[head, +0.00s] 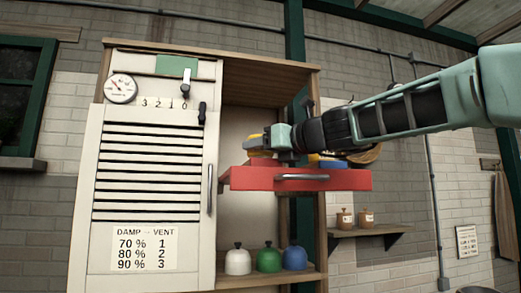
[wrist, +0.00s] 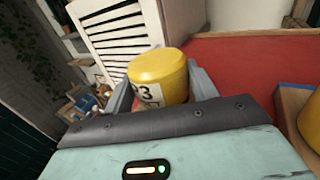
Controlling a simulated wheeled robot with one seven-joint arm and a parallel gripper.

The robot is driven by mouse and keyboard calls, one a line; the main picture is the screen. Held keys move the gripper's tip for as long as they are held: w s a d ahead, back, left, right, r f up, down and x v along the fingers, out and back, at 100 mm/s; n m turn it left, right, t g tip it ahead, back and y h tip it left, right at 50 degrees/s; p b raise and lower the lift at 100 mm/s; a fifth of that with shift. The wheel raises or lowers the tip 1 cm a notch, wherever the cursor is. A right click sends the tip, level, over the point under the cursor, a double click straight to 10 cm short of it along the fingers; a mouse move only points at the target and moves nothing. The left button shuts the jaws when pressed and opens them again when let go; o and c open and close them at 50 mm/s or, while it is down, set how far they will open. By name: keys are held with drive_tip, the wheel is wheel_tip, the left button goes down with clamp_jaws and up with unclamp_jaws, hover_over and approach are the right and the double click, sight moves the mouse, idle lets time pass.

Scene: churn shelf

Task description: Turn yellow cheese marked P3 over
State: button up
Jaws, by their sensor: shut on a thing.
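A yellow cheese (wrist: 158,68) sits between the two grey fingers of my gripper (wrist: 161,92) in the wrist view. Its white label shows a dark 3, partly hidden by the gripper; the letter before it is not clear. In the head view my gripper (head: 268,141) is over the left part of the red pull-out shelf (head: 300,180), shut on the yellow cheese (head: 256,142). I cannot tell whether the cheese touches anything beneath it.
A blue item (head: 331,163) and a round brown item (head: 366,155) are on the shelf to the right. The slatted white door (head: 150,180) stands left. White, green and blue bell-shaped pieces (head: 268,259) are below. Small jars (head: 345,218) stand on a side ledge.

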drive_tip(key=shift+r+p, duration=0.6)
drive_tip(key=shift+r, duration=0.2)
drive_tip(key=shift+r, duration=0.1)
drive_tip(key=shift+r+p, duration=1.35)
drive_tip(key=shift+p, duration=0.2)
